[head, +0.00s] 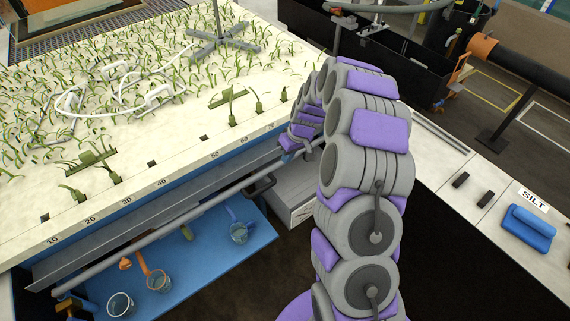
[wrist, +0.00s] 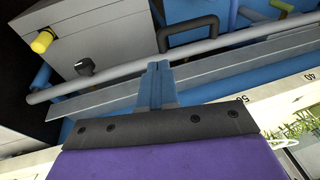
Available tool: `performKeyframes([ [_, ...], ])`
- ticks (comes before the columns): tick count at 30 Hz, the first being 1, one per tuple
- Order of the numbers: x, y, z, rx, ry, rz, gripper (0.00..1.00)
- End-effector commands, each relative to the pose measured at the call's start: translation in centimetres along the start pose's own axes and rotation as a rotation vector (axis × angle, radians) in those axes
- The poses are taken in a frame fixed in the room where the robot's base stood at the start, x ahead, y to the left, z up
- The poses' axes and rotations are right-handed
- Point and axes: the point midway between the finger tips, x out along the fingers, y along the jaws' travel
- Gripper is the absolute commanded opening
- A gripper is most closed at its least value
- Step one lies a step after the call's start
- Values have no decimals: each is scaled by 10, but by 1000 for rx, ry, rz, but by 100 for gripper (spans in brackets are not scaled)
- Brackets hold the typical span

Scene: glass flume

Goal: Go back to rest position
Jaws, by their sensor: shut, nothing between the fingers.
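My gripper (wrist: 158,85) shows in the wrist view as narrow blue-grey fingers held together beyond a dark plate, with nothing between them. The fingertips overlap a grey rail (wrist: 215,55) in that view; I cannot tell whether they touch it. In the head view my grey and purple arm rises from the bottom, bends over, and its end drops near the flume's front edge.
The sandy bed (head: 130,205) with green plants fills the left, with a numbered scale on its edge. A blue shelf (head: 200,262) below holds several beakers. A black handle (head: 259,186) sits on the rail. At right, a counter (head: 475,215) carries a blue block (head: 527,228) by a SILT label.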

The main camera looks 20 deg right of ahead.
Motion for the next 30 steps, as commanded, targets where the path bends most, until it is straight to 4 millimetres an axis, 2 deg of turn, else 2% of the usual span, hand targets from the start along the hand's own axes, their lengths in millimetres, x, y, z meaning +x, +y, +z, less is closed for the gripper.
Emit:
performKeyframes([
  [3,-10,2,0,0,0,-2,0],
  [8,-12,2,0,1,0,-3,0],
  [11,-18,-4,2,-1,-1,-6,0],
  [14,-32,-22,6,-3,-9,-14,0],
  [20,-74,-79,31,0,-54,-31,0],
  [23,-93,-104,48,7,-77,-28,0],
  [30,-133,-152,106,39,-148,-7,0],
])
